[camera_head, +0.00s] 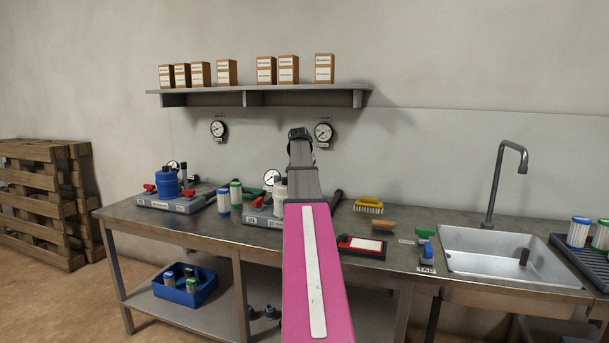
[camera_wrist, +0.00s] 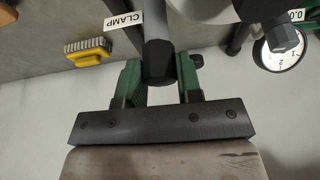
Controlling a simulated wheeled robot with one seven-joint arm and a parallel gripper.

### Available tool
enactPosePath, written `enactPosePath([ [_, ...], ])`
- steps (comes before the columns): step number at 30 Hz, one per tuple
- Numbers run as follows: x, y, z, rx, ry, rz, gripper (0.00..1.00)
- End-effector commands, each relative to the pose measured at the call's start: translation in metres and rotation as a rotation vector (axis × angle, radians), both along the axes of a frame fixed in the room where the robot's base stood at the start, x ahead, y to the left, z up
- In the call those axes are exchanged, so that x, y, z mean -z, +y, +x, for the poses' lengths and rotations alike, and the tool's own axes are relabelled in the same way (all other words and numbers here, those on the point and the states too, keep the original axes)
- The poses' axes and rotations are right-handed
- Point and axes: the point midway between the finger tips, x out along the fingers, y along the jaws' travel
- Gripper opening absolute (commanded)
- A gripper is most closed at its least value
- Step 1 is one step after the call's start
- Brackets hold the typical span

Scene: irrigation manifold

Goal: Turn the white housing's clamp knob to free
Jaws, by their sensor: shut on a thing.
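The white housing (camera_head: 280,188) stands on a grey manifold base on the bench, partly hidden by my arm. Its pale round body (camera_wrist: 200,8) shows at the top edge of the wrist view. The dark grey clamp knob (camera_wrist: 158,62) sits beside a white label reading CLAMP (camera_wrist: 124,22). My gripper (camera_wrist: 159,74) has its two green fingers on either side of the knob and is shut on it. In the head view my arm hides the knob and my fingers. I cannot tell the knob's turned position.
A gauge (camera_wrist: 281,48) is close to the right of my gripper in the wrist view. A yellow brush (camera_head: 369,205) and a red-framed tray (camera_head: 362,247) lie right of the housing. A blue housing (camera_head: 167,183) stands left. The sink (camera_head: 500,254) is far right.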

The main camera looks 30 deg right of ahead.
Motion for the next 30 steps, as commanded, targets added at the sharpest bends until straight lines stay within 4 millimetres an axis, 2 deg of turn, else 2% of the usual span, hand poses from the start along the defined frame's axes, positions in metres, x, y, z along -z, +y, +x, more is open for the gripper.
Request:
enactPosePath([
  [3, 0.003, 0.001, 0.000, 0.000, 0.001, 0.007, 0.09],
  [4, 0.003, 0.001, 0.000, 0.000, 0.001, 0.007, 0.43],
  [5, 0.003, 0.001, 0.000, 0.000, 0.001, 0.007, 0.52],
  [6, 0.003, 0.001, 0.000, -0.001, 0.002, 0.005, 0.58],
  [17, -0.004, 0.002, -0.001, -0.002, -0.001, 0.001, 0.58],
  [20, -0.015, 0.005, -0.004, -0.002, -0.002, 0.000, 0.58],
  [30, -0.071, 0.023, -0.019, -0.001, -0.001, 0.001, 0.58],
])
